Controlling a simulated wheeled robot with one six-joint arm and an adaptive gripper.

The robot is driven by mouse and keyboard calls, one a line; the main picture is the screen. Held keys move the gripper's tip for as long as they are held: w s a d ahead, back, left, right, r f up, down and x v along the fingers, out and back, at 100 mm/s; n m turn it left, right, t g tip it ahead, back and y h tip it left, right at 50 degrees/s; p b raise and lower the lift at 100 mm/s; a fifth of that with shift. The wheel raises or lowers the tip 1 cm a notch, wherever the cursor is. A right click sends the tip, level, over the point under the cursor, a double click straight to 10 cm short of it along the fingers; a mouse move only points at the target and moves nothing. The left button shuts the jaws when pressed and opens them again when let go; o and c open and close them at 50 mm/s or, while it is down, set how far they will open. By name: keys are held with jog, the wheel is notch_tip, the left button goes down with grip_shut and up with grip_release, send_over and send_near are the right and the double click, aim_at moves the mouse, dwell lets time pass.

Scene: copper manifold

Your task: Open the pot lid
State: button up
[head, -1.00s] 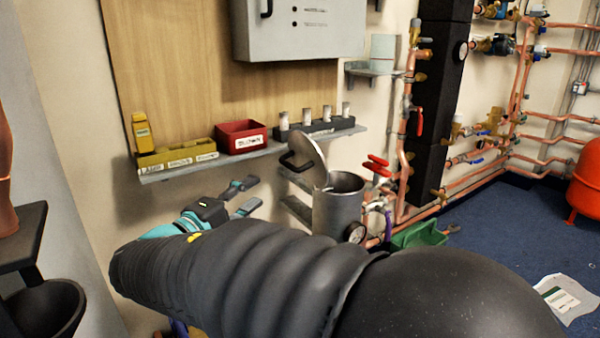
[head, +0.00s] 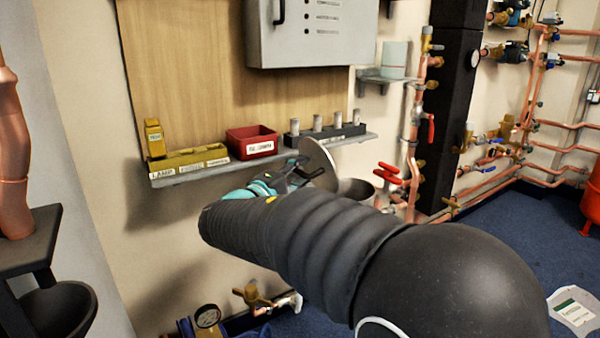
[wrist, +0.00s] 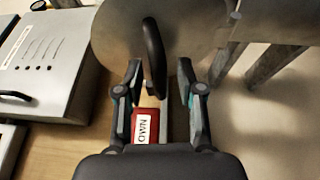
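The pot lid (head: 319,163) is a round grey metal disc that stands tilted up at the left of the pot (head: 356,189). The pot is mostly hidden behind my arm; only its dark mouth and rim show. My gripper (head: 301,170) is at the lid's left face, by its handle. In the wrist view the lid (wrist: 187,22) fills the top, and its black curved handle (wrist: 153,58) reaches between the two fingers of my gripper (wrist: 158,85). The fingers are apart, with a gap on each side of the handle.
A wall shelf (head: 215,172) holds a yellow tray (head: 190,158), a red bin (head: 251,141) and a dark rack of pegs (head: 325,133). A grey cabinet (head: 312,32) hangs above. Copper pipes with red valve handles (head: 388,173) stand right of the pot.

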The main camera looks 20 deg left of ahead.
jog(key=shift+w, duration=0.1)
grip_shut()
jog(key=shift+r, duration=0.1)
jog(key=shift+w+d+r+g+p, duration=0.25)
jog(key=shift+d+r+g+p, duration=0.05)
jog(key=shift+r+g, duration=0.1)
jog(key=shift+w+d+f+b, duration=0.1)
jog(key=shift+w+d+b, duration=0.2)
jog(key=shift+b, duration=0.15)
jog(key=shift+w+r, duration=0.15)
jog(key=shift+r, duration=0.15)
